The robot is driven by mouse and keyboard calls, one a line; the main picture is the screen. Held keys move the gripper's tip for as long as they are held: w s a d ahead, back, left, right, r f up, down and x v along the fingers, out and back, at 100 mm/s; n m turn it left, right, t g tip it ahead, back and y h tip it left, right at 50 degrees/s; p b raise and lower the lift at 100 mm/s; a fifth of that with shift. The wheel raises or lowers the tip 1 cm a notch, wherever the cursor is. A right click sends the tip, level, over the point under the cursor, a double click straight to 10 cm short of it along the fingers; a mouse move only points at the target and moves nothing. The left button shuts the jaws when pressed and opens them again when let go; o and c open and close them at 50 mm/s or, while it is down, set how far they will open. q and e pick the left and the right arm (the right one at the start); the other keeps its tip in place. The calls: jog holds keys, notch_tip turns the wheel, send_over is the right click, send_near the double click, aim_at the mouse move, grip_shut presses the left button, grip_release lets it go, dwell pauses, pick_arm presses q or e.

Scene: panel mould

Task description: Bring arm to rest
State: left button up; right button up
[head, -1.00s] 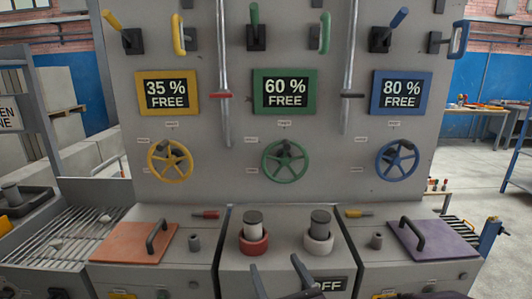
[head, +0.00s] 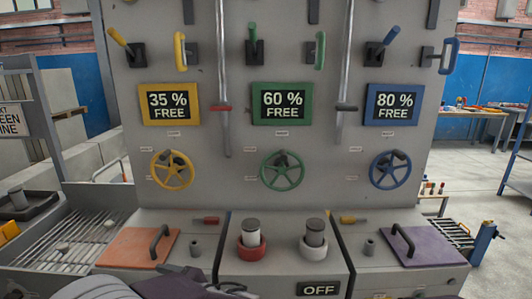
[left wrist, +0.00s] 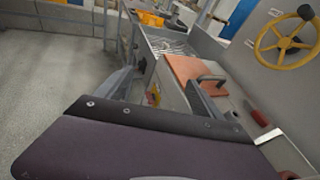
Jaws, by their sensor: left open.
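My left gripper (head: 214,280) is low at the bottom of the head view, in front of the console's near face. Its purple-grey wrist comes in from the lower left. In the left wrist view its two dark fingers (left wrist: 160,92) stand wide apart with nothing between them. The floor, the orange lid (left wrist: 184,70) and the console's front edge show beyond the fingers. My right gripper is not in view.
The console carries an orange lid (head: 138,248), a purple lid (head: 428,244), a red-based knob (head: 251,246) and a white-based knob (head: 314,242). The upright panel holds yellow (head: 172,170), green (head: 282,170) and blue (head: 390,170) wheels. Open floor lies left in the wrist view.

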pick_arm(q)
jog(key=s+a+f+n+g+h+p, duration=0.1)
jog(key=s+a+f+n+g+h, duration=0.1)
jog(key=s+a+f+n+g, duration=0.3)
jog(key=s+a+f+n+g+h+p, duration=0.1)
jog(key=s+f+n+g+h, duration=0.15)
jog(key=s, duration=0.45)
jog(key=s+d+f+n+h, duration=0.3)
jog(key=s+d+n+h, duration=0.1)
jog(key=n, duration=0.2)
jog(key=w+d+f+n+t+h, duration=0.1)
jog(key=w+d+f+n+h, duration=0.1)
jog(key=d+n, duration=0.2)
jog(key=w+d+f+n+t+h, duration=0.1)
jog(key=w+d+f+n+h, duration=0.1)
jog(key=d, duration=0.4)
jog(key=w+n+h, duration=0.1)
jog(key=n, duration=0.1)
jog(key=shift+n, duration=0.35)
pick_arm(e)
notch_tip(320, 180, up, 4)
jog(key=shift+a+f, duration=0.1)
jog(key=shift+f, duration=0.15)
